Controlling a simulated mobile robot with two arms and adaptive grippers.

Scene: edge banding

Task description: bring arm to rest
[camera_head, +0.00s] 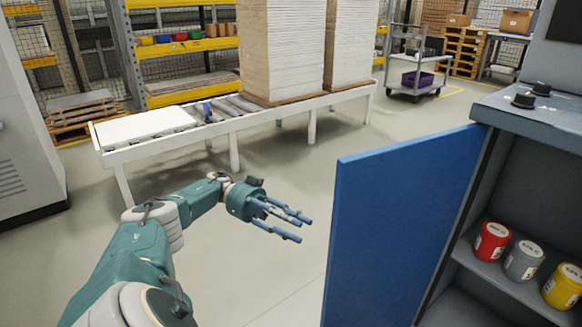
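My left arm (140,250) comes in from the lower left and reaches forward over the open floor. My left gripper (295,225) is open, its blue fingers spread and pointing right, with nothing between them. It is a little left of the blue cabinet door (400,220) and appears apart from it. My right gripper is not in view.
An open grey cabinet (540,120) at right holds a red can (491,241), a grey can (522,260) and a yellow can (563,286) on a shelf. A white roller conveyor (175,143) carries tall board stacks (281,48). The floor left of the door is clear.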

